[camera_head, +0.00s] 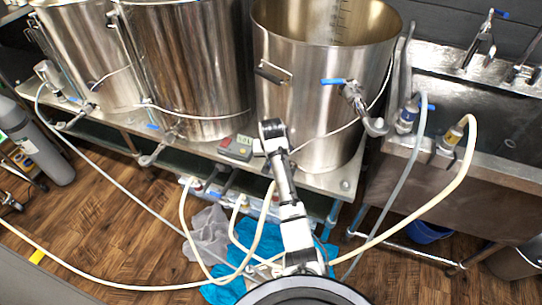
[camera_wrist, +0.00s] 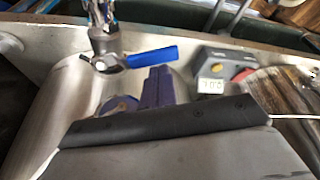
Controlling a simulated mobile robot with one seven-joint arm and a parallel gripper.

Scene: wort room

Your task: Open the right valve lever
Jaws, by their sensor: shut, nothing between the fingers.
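In the wrist view a blue valve lever (camera_wrist: 152,56) sticks out to the right from a metal valve (camera_wrist: 105,62) beside a steel kettle. My gripper's bluish fingers (camera_wrist: 150,92) are just below the lever in that picture, shut and empty; contact cannot be told. In the head view a blue lever (camera_head: 333,81) sits on a valve high on the right kettle (camera_head: 310,95), and another blue lever (camera_head: 152,127) is low by the middle kettle (camera_head: 185,70). My arm reaches up before the right kettle; its gripper is not clear there. Which lever the wrist view shows is uncertain.
A control box (camera_head: 237,147) with a red button stands on the steel table between the kettles; it is close right of the lever in the wrist view (camera_wrist: 215,72). Pale hoses (camera_head: 465,165) loop in front. A sink (camera_head: 500,110) is at the right.

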